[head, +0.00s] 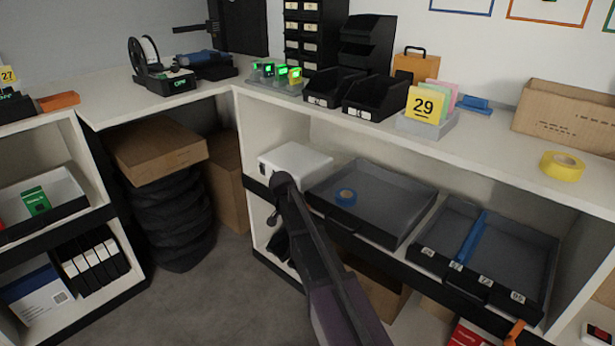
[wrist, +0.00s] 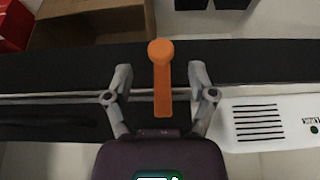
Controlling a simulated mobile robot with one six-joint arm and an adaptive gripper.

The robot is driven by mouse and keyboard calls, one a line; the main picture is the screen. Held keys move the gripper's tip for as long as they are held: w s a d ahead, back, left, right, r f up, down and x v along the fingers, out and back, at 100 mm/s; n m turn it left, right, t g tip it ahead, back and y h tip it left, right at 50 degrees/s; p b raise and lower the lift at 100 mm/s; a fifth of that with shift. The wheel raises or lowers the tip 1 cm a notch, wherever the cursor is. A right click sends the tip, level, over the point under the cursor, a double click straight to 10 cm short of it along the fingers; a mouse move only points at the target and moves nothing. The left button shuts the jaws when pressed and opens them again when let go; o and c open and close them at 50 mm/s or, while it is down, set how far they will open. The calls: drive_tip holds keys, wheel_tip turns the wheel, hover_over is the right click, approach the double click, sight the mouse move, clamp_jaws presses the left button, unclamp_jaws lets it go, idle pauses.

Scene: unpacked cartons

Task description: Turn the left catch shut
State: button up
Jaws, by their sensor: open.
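An orange catch (wrist: 162,88) with a round head and a flat straight arm shows in the wrist view. Its arm points down the picture, across the dark shelf edge (wrist: 60,75). My gripper (wrist: 160,76) is open, with one finger on each side of the catch and a visible gap on both sides. In the head view my arm reaches to the shelf edge by the white box, and it hides this catch and my fingers. Another orange catch (head: 515,333) shows at the lower right of the head view.
A white vented box (wrist: 268,125) lies close right of my gripper in the wrist view; it stands on the shelf in the head view (head: 295,160). Dark trays (head: 375,195) line that shelf. A cardboard box (wrist: 90,22) is at upper left in the wrist view.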

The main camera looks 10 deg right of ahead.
drive_tip(key=shift+p+v, duration=4.9)
drive_tip(key=shift+v, duration=0.7)
drive_tip(key=s+d+r+n+y+p, duration=0.1)
drive_tip(key=s+r+n+p, duration=0.1)
drive_tip(key=s+r+p, duration=0.4)
drive_tip(key=s+d+r+n+g+p, duration=0.1)
drive_tip(key=s+d+r+n+p, duration=0.1)
drive_tip(key=s+r+p, duration=0.4)
drive_tip(key=shift+d+r+n+g+y+p, duration=0.35)
drive_tip(key=shift+r+n+p, duration=0.2)
drive_tip(key=shift+p, duration=0.4)
drive_tip(key=shift+a, duration=0.1)
drive_tip(key=s+d+n+g+y, duration=0.15)
drive_tip(key=s+n, duration=0.45)
drive_tip(key=s, duration=0.8)
wheel_tip(320, 180, up, 16)
drive_tip(key=p, duration=1.6)
drive_tip(key=shift+w+a+y, duration=0.2)
drive_tip(key=shift+w+y, duration=0.05)
drive_tip(key=shift+y, duration=0.05)
drive_tip(key=shift+f, duration=0.2)
